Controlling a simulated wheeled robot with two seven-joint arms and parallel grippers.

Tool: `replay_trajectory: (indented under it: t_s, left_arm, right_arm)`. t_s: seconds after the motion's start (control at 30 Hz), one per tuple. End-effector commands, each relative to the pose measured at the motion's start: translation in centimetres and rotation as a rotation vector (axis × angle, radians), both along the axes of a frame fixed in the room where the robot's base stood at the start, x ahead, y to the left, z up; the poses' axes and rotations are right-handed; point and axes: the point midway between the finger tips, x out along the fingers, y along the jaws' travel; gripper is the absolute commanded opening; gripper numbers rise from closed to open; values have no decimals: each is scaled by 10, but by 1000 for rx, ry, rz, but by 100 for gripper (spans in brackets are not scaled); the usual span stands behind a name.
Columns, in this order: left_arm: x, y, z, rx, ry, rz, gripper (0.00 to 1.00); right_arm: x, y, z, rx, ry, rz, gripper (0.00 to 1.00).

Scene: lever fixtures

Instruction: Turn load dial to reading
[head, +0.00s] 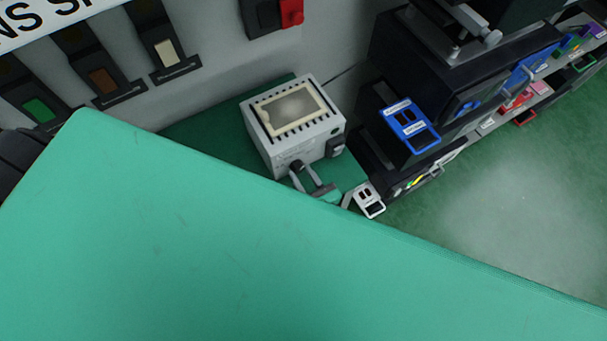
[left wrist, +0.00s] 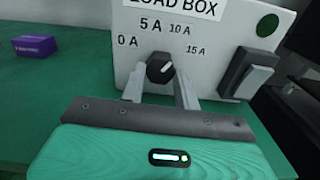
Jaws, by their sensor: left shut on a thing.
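The white load box (head: 305,140) stands on a green bench in the head view, with a slotted top. Its front fills the upper left wrist view (left wrist: 215,22). The black load dial (left wrist: 160,67) sits below printed marks 0 A, 5 A, 10 A and 15 A. Its white pointer leans up and right, roughly towards the 10 A to 15 A side; the exact reading is unclear. My left gripper (left wrist: 161,73) has one grey finger on each side of the dial and is shut on it. In the head view the left gripper (head: 298,169) is at the box's front. My right gripper is not in view.
A dark rocker switch (left wrist: 248,73) is on the box face right of the dial. A purple block (left wrist: 22,46) lies at left. Black equipment with a blue labelled handle (head: 410,124) and a white handle (head: 370,203) stands right of the box. Wall levers (head: 168,52) are at upper left.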

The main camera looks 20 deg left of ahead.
Motion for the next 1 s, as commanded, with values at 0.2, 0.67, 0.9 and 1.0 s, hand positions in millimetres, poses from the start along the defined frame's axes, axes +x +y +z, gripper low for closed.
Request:
replay_trajectory:
  t_s: [0.2, 0.67, 0.9, 1.0]
  left_arm:
    - [1, 1, 0, -54, -73, 1, 9]
    - [1, 1, 1, -80, -105, 0, 9]
    - [1, 0, 1, -79, -105, 0, 53]
    - [1, 0, 1, -79, -105, 0, 53]
  right_arm:
    - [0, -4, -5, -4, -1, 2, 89]
    - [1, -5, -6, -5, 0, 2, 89]
    - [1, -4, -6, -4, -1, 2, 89]
    - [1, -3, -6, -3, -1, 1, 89]
